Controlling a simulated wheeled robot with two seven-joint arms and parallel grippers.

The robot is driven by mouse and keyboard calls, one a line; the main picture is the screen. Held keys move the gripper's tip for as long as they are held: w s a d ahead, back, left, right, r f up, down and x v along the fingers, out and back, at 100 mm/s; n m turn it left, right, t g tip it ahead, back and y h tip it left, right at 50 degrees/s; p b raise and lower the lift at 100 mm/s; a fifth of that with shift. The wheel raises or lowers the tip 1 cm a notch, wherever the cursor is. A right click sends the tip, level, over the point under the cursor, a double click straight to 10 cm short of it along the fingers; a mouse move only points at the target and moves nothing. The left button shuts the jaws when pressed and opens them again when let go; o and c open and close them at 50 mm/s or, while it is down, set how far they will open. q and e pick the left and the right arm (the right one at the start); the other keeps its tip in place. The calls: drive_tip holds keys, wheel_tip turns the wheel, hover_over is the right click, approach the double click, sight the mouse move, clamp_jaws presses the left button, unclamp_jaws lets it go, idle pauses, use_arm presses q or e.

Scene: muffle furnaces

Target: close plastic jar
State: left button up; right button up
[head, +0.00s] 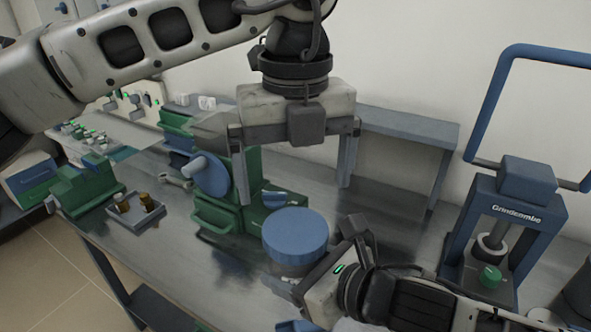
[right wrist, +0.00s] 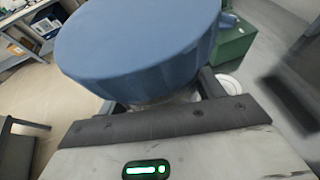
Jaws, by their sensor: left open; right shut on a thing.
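A plastic jar with a round blue lid (head: 296,232) stands over the metal bench in the head view. The lid sits on top of the jar, whose clear body (head: 291,268) shows just below it; I cannot tell how tightly the lid is on. My right gripper (head: 292,283) is shut on the jar's body below the lid. In the right wrist view the blue lid (right wrist: 140,45) fills the upper middle, and the fingers are partly hidden under it. My left gripper (head: 292,176) is open and empty, pointing down above and behind the lid.
A green machine with a blue wheel (head: 211,176) stands behind and left of the jar. A small tray (head: 135,213) with brass-coloured pieces lies further left. A blue press (head: 497,240) stands at the right. A grey-blue shelf (head: 405,128) is against the wall.

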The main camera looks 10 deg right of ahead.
sight(295, 229)
use_arm(q)
drive_tip(key=shift+f, duration=0.1)
drive_tip(key=shift+f, duration=3.9)
drive_tip(key=c, duration=0.9)
drive_tip(key=shift+m, duration=1.7)
drive_tip(key=o, duration=0.9)
drive_tip(key=shift+r, duration=2.3)
